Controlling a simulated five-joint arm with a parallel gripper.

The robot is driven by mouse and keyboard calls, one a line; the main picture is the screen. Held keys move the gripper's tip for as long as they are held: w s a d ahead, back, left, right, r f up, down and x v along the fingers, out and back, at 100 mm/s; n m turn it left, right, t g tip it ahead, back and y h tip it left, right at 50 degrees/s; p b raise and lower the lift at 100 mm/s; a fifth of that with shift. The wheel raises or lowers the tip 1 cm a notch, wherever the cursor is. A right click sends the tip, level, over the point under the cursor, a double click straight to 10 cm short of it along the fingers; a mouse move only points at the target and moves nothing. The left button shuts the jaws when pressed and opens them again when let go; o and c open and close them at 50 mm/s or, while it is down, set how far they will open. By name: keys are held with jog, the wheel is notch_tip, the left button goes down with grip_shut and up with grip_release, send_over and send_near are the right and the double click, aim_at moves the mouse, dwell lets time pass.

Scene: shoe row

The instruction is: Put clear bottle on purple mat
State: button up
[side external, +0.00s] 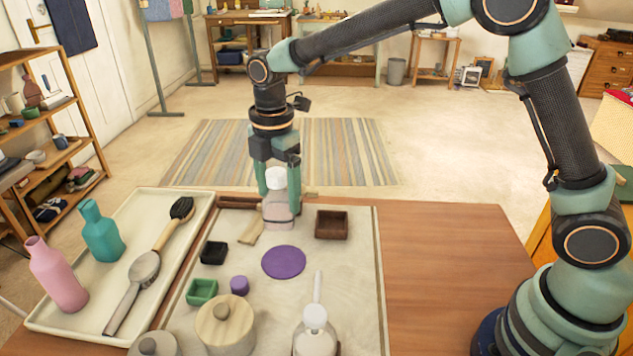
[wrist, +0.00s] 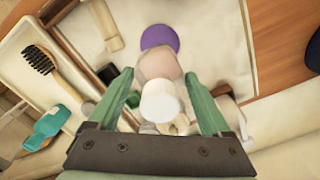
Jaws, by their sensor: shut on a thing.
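The clear bottle (side external: 278,211), pale pinkish with a white cap, is upright between the fingers of my gripper (side external: 278,180). My gripper is shut on it near the top, over the far part of the light cloth. I cannot tell whether its base touches the cloth. In the wrist view the white cap of the clear bottle (wrist: 160,102) is between the fingertips of my gripper (wrist: 168,90). The purple mat (side external: 283,262) is a flat, bare disc, nearer the side camera than the bottle. The purple mat (wrist: 160,38) also shows beyond the bottle in the wrist view.
A brown square tray (side external: 331,225) stands right of the bottle. A black box (side external: 213,252), green box (side external: 202,291) and purple piece (side external: 239,285) lie left of the mat. A lidded pot (side external: 225,325) and white-topped container (side external: 315,335) stand nearer. The wooden table (side external: 440,260) is clear at right.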

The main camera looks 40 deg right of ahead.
notch_tip(320, 180, down, 11)
jog(key=shift+r, duration=0.15)
dwell(0.5)
jog(key=o, duration=1.2)
jog(key=shift+o, duration=0.2)
